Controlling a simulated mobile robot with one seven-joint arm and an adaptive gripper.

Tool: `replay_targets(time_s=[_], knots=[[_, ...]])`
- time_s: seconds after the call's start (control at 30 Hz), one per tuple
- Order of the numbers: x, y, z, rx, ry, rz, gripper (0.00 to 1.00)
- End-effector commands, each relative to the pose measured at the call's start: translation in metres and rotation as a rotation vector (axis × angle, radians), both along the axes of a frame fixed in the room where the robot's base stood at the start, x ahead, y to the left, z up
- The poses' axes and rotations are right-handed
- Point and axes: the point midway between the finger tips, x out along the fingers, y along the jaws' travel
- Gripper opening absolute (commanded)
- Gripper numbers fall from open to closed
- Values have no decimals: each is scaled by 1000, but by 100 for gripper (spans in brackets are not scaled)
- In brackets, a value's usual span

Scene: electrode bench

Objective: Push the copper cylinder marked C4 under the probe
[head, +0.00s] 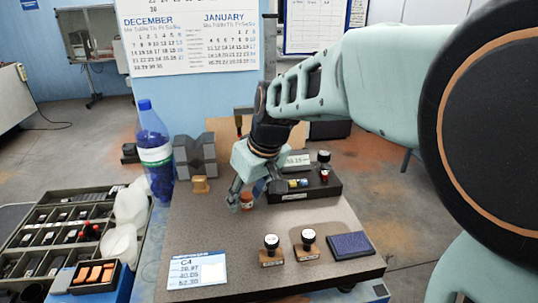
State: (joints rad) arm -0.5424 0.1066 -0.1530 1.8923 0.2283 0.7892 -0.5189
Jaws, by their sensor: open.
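A small copper-coloured cylinder (246,201) stands on the brown bench top, and I cannot read a mark on it. My gripper (241,203) is open and points down at the cylinder. One finger is at the cylinder's left, and the gripper partly covers it; I cannot tell whether they touch. A white card (198,270) headed C4, with rows of numbers, lies at the front left of the bench. A dark upright part (239,122) shows behind my arm; I cannot tell whether it belongs to the probe. The probe tip is not clearly visible.
A grey V-shaped block (195,155) with a small brass piece (200,185) stands left. A blue bottle (155,150) is beside it. A black instrument box (318,188) stands right of my gripper. Two stamps (271,250) (308,243) and an ink pad (350,245) occupy the front.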

Motion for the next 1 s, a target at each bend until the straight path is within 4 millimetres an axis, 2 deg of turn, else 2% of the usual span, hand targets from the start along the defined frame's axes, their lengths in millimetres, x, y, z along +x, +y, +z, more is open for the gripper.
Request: replay_targets(time_s=[0.37,0.77,1.0], knots=[[2,1,-5,0,0,-1,42],[2,1,-5,0,1,-1,0],[2,1,-5,0,1,-1,0]])
